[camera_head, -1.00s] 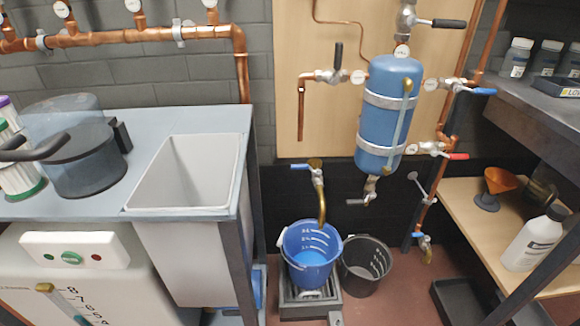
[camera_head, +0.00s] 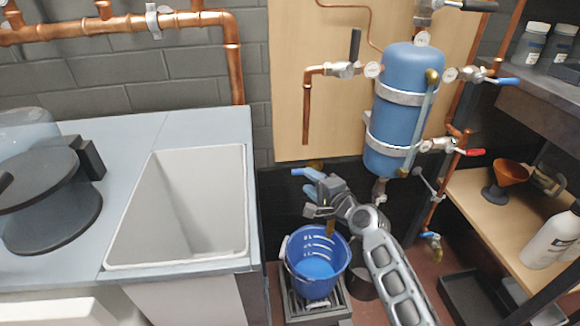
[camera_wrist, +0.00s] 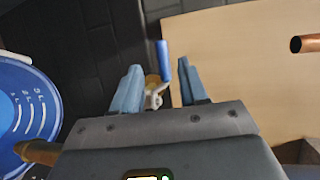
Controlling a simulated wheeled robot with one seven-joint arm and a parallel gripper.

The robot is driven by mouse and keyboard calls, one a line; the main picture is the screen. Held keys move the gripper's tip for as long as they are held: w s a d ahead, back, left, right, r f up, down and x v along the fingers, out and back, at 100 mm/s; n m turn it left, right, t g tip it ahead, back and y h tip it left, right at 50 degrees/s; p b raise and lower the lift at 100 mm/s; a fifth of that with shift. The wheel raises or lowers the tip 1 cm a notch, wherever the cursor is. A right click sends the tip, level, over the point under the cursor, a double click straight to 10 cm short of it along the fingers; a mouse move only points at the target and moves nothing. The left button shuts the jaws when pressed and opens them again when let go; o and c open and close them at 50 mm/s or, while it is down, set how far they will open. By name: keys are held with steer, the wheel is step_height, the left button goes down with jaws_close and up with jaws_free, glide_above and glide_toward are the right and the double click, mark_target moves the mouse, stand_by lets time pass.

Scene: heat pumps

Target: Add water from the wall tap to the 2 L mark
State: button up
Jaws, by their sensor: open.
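The wall tap has a blue lever (camera_head: 300,171), and its brass spout (camera_wrist: 38,152) shows in the wrist view. My gripper (camera_head: 312,182) is open and empty at the tap. In the wrist view the blue lever (camera_wrist: 162,62) appears between the two blue fingers (camera_wrist: 160,88), with a gap to each. The blue bucket (camera_head: 297,254) stands upright below the spout, with white level marks inside and a lighter blue area low down that looks like water. The bucket's marks also show in the wrist view (camera_wrist: 12,100). The exact water level is hard to read.
The bucket stands on a grey slatted stand (camera_head: 330,308). A dark bucket beside it is mostly hidden by my arm. A blue tank (camera_head: 405,75) with several valves hangs above right. A sink (camera_head: 190,205) is left, and a wooden shelf (camera_head: 478,205) is right.

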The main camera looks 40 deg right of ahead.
steer(key=b+x, duration=0.1)
steer(key=x, duration=0.7)
steer(key=shift+b, duration=0.4)
steer(key=shift+w+d+r, duration=0.1)
steer(key=shift+w+r, duration=0.05)
jaws_close()
